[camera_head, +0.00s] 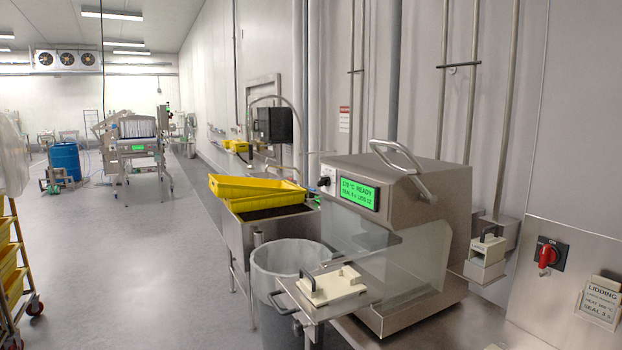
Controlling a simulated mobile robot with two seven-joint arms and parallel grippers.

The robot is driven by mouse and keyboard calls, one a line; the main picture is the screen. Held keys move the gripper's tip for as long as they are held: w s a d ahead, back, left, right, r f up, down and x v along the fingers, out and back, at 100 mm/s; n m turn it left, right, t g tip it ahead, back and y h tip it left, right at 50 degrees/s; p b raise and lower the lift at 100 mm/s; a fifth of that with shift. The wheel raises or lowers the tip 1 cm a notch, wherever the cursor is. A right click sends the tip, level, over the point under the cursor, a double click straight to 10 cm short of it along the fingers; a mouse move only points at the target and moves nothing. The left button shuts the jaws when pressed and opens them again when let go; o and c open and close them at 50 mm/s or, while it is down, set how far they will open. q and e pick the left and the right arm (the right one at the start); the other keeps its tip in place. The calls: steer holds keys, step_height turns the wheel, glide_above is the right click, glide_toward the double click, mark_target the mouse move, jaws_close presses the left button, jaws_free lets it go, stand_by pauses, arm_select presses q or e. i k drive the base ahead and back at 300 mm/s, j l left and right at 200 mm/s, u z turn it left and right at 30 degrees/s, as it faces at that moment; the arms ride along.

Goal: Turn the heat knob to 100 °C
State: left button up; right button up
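The steel lidding machine (420,215) stands right of centre, with a looped handle (398,160) on top. Its green display (358,194) seems to read 170 °C READY, with a smaller line about seal and lids below; the first number is small and hard to read. A small black knob (324,181) sits on the pale panel left of the display. It looks like the heat knob, but its pointer and scale are too small to read. Neither of my grippers shows in the head view.
A red rotary switch (547,256) and a LIDDING card (601,303) are at the right. A drawer with a cream tray plate (333,287) juts out at the machine's front left. A lined bin (287,260) and yellow trays (255,187) stand left.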

mark_target(325, 180)
steer(key=i+j+z, duration=0.1)
steer(key=i+j, duration=0.65)
steer(key=i, duration=0.15)
